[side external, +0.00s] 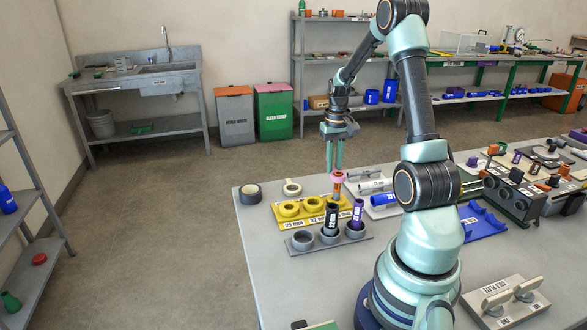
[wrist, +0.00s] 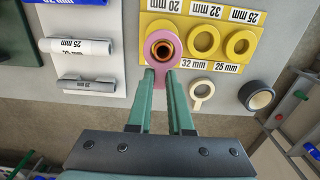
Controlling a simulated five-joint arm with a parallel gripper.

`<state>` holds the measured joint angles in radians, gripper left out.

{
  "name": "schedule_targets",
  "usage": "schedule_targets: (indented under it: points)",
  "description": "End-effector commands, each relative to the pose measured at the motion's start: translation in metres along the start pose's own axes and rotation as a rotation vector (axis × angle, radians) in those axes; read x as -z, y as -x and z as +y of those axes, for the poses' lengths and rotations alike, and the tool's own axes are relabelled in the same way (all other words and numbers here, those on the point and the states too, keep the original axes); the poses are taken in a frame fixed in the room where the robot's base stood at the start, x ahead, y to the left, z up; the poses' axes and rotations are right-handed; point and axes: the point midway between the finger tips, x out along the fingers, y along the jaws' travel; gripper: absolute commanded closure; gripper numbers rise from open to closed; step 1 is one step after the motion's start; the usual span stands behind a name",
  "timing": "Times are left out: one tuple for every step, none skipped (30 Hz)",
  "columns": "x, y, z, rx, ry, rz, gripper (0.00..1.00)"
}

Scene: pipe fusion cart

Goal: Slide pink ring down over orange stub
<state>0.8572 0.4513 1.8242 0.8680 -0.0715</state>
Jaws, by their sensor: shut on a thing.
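The pink ring (wrist: 182,40) is a flat ring with a tab, and my gripper (wrist: 160,76) is shut on that tab. In the side view, my gripper (side external: 335,169) points down with the pink ring (side external: 338,175) at its fingertips. The orange stub (side external: 337,187) stands upright just below the ring, by the far edge of the yellow tray. From the wrist, the orange stub (wrist: 164,50) shows inside the ring's hole, a little off centre. I cannot tell whether the ring is around the stub's top or just above it.
The yellow tray (side external: 272,208) holds several yellow rings. A grey holder (side external: 296,250) with black and purple upright pieces stands in front. A black tape roll (side external: 250,194) and a white ring (side external: 292,188) lie to the left. Pipes lie on a white tray (wrist: 75,18) beside the yellow one.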

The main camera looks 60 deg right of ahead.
Motion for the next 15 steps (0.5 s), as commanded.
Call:
schedule_targets:
  points:
    - [-0.0001, -0.0002, 0.0000, 0.000, 0.000, 0.000, 1.00]
    - [-0.0001, -0.0002, 0.0000, 0.000, 0.000, 0.000, 1.00]
    - [-0.0001, -0.0002, 0.0000, 0.000, 0.000, 0.000, 1.00]
    - [-0.0001, -0.0002, 0.0000, 0.000, 0.000, 0.000, 1.00]
    - [-0.0001, -0.0002, 0.0000, 0.000, 0.000, 0.000, 1.00]
    - [-0.0001, -0.0001, 0.0000, 0.000, 0.000, 0.000, 0.70]
    - [-0.0001, -0.0001, 0.0000, 0.000, 0.000, 0.000, 0.59]
    - [-0.0001, -0.0001, 0.0000, 0.000, 0.000, 0.000, 0.47]
    - [-0.0001, -0.0001, 0.0000, 0.000, 0.000, 0.000, 0.47]
    - [-0.0001, -0.0001, 0.0000, 0.000, 0.000, 0.000, 0.47]
    - [-0.0001, -0.0001, 0.0000, 0.000, 0.000, 0.000, 0.47]
    - [-0.0001, -0.0001, 0.0000, 0.000, 0.000, 0.000, 0.47]
    - [-0.0001, -0.0001, 0.0000, 0.000, 0.000, 0.000, 0.47]
    - [-0.0001, -0.0001, 0.0000, 0.000, 0.000, 0.000, 0.47]
    - [-0.0001, -0.0001, 0.0000, 0.000, 0.000, 0.000, 0.47]
